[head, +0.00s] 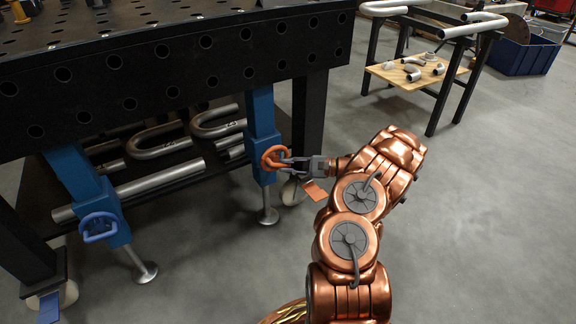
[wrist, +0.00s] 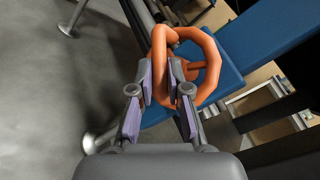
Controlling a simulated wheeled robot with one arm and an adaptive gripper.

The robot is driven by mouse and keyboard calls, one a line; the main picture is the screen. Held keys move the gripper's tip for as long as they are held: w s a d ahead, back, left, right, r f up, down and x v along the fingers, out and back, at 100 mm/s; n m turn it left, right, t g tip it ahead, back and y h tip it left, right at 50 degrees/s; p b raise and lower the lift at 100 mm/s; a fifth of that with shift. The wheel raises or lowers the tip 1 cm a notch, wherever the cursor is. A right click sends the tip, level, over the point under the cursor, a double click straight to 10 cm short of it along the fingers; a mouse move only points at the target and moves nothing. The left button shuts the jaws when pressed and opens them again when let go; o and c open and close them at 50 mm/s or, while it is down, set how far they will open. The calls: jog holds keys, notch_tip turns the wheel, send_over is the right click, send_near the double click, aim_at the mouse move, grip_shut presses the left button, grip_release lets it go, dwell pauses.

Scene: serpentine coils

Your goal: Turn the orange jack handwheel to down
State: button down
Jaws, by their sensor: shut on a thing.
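The orange jack handwheel (head: 272,158) sits on the front of a blue jack leg (head: 262,115) under the dark perforated table. It is an orange ring with a spoke and hub, seen large in the wrist view (wrist: 213,84). My gripper (head: 287,161) reaches it from the right in the head view. In the wrist view, the fingertips (wrist: 172,88) are closed around the left part of the orange handwheel, one on each side. Part of the rim there is hidden by the fingers. The jack's round metal foot (head: 268,216) is at the floor.
A second blue jack with a blue handwheel (head: 98,227) stands at the left. Bent steel tubes (head: 160,140) lie on the shelf under the dark table (head: 180,75). An orange caster pedal (head: 316,191) is just below my gripper. The grey floor (head: 480,200) at the right is clear.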

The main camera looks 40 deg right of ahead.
jog(key=shift+r+n+g+h+p, duration=0.4)
jog(key=shift+r+p, duration=0.2)
jog(key=shift+p, duration=0.35)
jog(key=shift+n+g+h+p, duration=0.4)
jog(key=shift+n+h+p, duration=0.2)
jog(key=shift+h+p, duration=0.3)
jog(key=shift+f, duration=0.15)
jog(key=c, duration=1.4)
grip_release()
jog(key=v, duration=1.2)
jog(key=shift+r, duration=0.25)
